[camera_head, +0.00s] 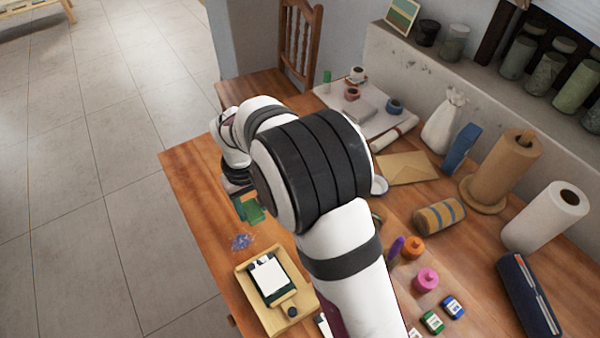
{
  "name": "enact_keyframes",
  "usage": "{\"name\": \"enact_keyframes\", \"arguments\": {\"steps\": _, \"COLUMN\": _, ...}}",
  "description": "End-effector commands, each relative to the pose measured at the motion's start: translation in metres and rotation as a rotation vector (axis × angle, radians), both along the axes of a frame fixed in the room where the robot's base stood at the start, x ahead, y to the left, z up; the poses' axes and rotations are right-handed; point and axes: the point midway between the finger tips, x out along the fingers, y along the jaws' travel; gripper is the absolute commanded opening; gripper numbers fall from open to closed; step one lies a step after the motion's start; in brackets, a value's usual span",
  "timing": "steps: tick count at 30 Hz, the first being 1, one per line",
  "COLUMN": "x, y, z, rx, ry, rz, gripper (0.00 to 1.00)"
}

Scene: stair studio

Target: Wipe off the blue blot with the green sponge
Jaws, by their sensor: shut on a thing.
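The blue blot (242,242) is a small speckled patch on the wooden table near its left edge. The green sponge (254,211) is just above the blot in the picture, apart from it. My gripper (240,194) is at the sponge, dark and mostly hidden behind my own arm. It is shut on the green sponge. My arm covers part of the sponge's surroundings, and I cannot tell whether the sponge touches the table.
A wooden tray (247,291) with a clipboard-like item stands just below the blot. Ink pots, a purple item, a striped roll (439,215) and paper rolls (546,217) stand right of my arm. Bare table lies left of the blot, up to the edge.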

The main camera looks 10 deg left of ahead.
Motion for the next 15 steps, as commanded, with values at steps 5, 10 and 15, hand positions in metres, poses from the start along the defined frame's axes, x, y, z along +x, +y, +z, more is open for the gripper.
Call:
{"name": "enact_keyframes", "arguments": {"steps": 5, "x": -0.007, "y": 0.011, "z": -0.01, "rx": 0.001, "ry": 0.0, "rz": 0.029, "gripper": 0.04}}
{"name": "enact_keyframes", "arguments": {"steps": 10, "x": -0.006, "y": 0.011, "z": -0.018, "rx": 0.001, "ry": -0.001, "rz": 0.028, "gripper": 0.04}}
{"name": "enact_keyframes", "arguments": {"steps": 15, "x": -0.006, "y": 0.01, "z": -0.032, "rx": 0.0, "ry": 0.0, "rz": 0.027, "gripper": 0.04}}
